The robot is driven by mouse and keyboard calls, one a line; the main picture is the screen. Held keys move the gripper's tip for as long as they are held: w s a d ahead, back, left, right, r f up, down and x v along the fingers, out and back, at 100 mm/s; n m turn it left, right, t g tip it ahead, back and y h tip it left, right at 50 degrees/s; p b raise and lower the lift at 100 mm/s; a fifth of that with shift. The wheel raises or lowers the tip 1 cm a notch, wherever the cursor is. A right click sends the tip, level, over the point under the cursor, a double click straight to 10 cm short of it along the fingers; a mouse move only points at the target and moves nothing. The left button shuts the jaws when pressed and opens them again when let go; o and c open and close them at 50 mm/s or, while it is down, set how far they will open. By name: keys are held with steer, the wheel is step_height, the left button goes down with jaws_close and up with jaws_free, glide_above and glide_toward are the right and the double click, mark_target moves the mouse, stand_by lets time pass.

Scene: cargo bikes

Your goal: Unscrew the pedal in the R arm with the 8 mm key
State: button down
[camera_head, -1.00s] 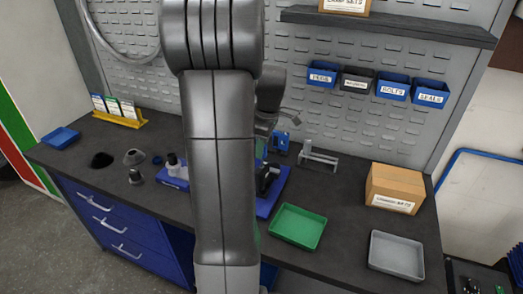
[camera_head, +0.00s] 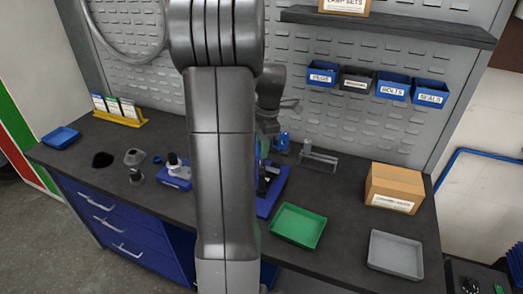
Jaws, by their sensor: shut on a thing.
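My gripper (camera_head: 268,128) shows small and dark just right of my forearm, above the blue base plate (camera_head: 283,182) on the bench. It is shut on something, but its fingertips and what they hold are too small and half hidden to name. A dark part (camera_head: 266,184) stands on that plate below it, partly behind my forearm. I cannot tell whether this is the R arm with its pedal. Left of my forearm, a small blue stand (camera_head: 176,182) carries a pale and dark piece. I cannot make out the 8 mm key.
A green tray (camera_head: 298,226), a grey tray (camera_head: 396,256) and a cardboard box (camera_head: 395,187) stand right on the bench (camera_head: 345,225). A grey metal bracket (camera_head: 318,160) is behind. A grey cone-like piece (camera_head: 134,158) is at left. Labelled bins (camera_head: 393,87) hang on the pegboard.

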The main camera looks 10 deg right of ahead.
steer(key=shift+s+f+n, duration=0.1)
steer(key=shift+f+n, duration=0.1)
steer(key=shift+n, duration=1.2)
steer(key=shift+r, duration=0.1)
steer(key=shift+r+p, duration=0.45)
steer(key=shift+r, duration=0.05)
